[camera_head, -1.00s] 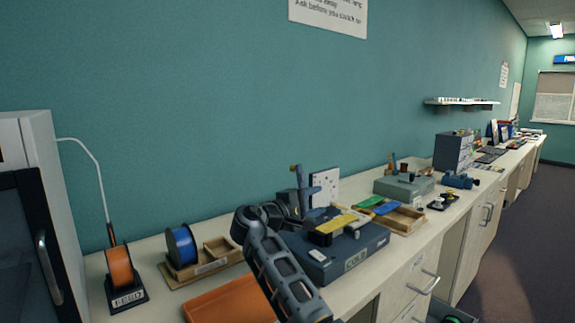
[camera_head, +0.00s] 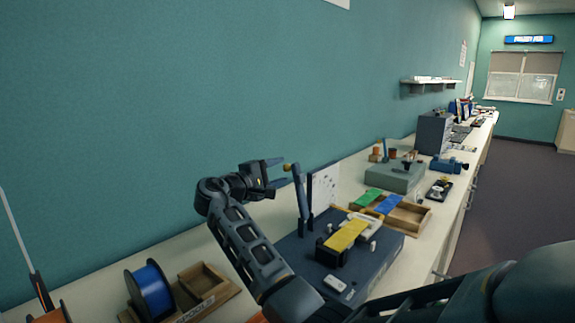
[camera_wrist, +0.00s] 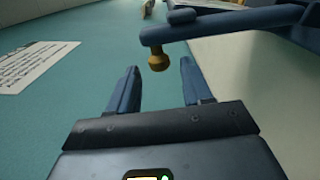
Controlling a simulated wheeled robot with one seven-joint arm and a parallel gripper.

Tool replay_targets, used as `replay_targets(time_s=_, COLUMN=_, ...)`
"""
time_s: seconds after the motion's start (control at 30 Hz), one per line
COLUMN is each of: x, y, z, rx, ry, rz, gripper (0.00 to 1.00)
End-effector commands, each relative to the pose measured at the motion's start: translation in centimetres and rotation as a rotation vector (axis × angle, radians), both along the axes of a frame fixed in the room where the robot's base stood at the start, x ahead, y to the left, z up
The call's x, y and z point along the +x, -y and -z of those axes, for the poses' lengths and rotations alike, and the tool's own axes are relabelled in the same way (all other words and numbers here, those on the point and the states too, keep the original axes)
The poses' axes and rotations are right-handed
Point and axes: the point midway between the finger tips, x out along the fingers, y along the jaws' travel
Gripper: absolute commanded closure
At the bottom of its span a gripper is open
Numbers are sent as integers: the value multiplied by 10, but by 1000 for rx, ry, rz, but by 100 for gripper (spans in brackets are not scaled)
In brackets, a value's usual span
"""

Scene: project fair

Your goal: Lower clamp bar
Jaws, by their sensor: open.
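The clamp bar (camera_head: 301,192) is a blue lever standing nearly upright on a dark blue base unit (camera_head: 283,257), with a brass knob (camera_head: 287,167) at its top. In the wrist view the bar (camera_wrist: 225,24) crosses the upper part and its knob (camera_wrist: 158,61) shows between the fingertips. My gripper (camera_head: 279,171) is open at knob height, left of the bar. Its fingers (camera_wrist: 159,72) stand either side of the knob with gaps visible; I cannot tell the exact depth. A yellow strip (camera_head: 346,235) lies on a black holder on the base unit.
Right of the base unit is a wooden tray (camera_head: 408,216) with green and blue pieces near it. A grey-green box (camera_head: 394,178) stands behind. A blue spool (camera_head: 149,290) and wooden holder are at front left. The teal wall is close behind the bench.

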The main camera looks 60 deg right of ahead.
Motion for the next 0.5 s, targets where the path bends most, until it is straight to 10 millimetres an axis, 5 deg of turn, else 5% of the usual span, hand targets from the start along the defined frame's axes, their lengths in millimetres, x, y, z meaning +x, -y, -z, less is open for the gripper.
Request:
replay_targets(time_s=0.2, x=-9, y=34, z=-2, rx=0, ry=-1, rz=3, gripper=50)
replay_targets(time_s=0.5, x=-13, y=55, z=0, rx=0, ry=0, rz=0, gripper=50)
